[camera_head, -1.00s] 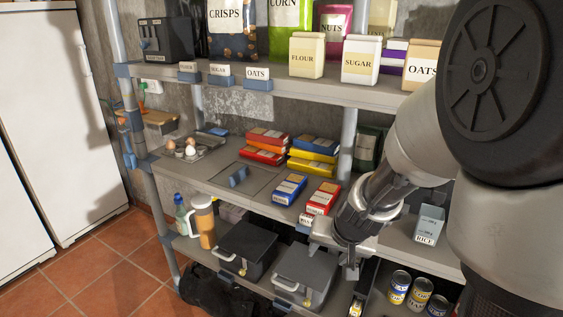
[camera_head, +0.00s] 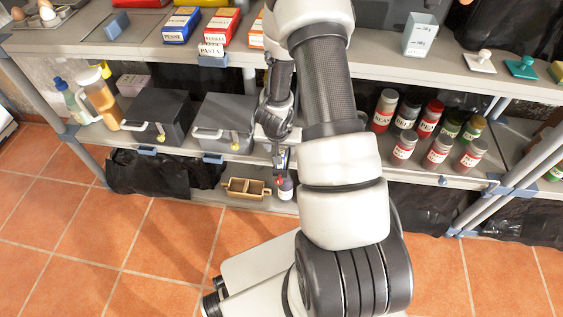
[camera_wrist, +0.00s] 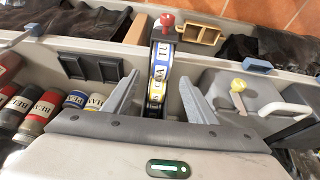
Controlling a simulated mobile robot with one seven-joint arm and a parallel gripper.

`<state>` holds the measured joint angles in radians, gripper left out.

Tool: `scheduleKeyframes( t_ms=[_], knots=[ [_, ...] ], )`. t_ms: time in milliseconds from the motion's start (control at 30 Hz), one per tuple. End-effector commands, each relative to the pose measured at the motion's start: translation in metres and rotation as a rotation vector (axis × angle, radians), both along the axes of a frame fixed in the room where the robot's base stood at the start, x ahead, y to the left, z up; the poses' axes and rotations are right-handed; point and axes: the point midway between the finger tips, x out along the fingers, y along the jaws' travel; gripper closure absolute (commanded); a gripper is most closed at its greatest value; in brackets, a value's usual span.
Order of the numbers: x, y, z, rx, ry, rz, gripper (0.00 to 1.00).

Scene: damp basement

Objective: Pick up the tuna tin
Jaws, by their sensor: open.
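My gripper (camera_wrist: 160,92) is open in the wrist view, one finger on each side of a short stack of tins. The tin at the far end has a blue and white label (camera_wrist: 168,60) with partly legible large letters; it seems to be the tuna tin. A yellow-labelled tin (camera_wrist: 155,87) sits nearer the palm. Both lie between the fingers, with gaps at the sides; I cannot tell whether anything touches. In the head view my gripper (camera_head: 280,150) is at the lower shelf's front edge, mostly hidden by my arm, with a bit of blue showing there.
Grey lidded boxes (camera_head: 223,122) stand left of the gripper on the lower shelf. Several labelled cans (camera_head: 437,152) stand to the right. The tiled floor (camera_head: 150,240) in front is clear.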

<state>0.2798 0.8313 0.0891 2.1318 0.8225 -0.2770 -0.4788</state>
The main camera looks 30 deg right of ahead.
Motion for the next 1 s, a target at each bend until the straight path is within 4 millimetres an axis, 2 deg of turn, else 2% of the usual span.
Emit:
scheduleKeyframes(
  t_ms=[33,367,600,867,1000],
  knots=[
    [0.002,-0.002,-0.010,0.000,0.001,-0.002,0.48],
    [0.009,-0.006,-0.029,0.001,0.001,-0.001,0.48],
    [0.019,-0.013,-0.063,0.001,0.000,-0.002,0.48],
    [0.022,-0.014,-0.066,-0.001,-0.001,0.000,0.48],
    [0.022,-0.014,-0.066,-0.001,-0.001,0.000,0.69]
  ],
)
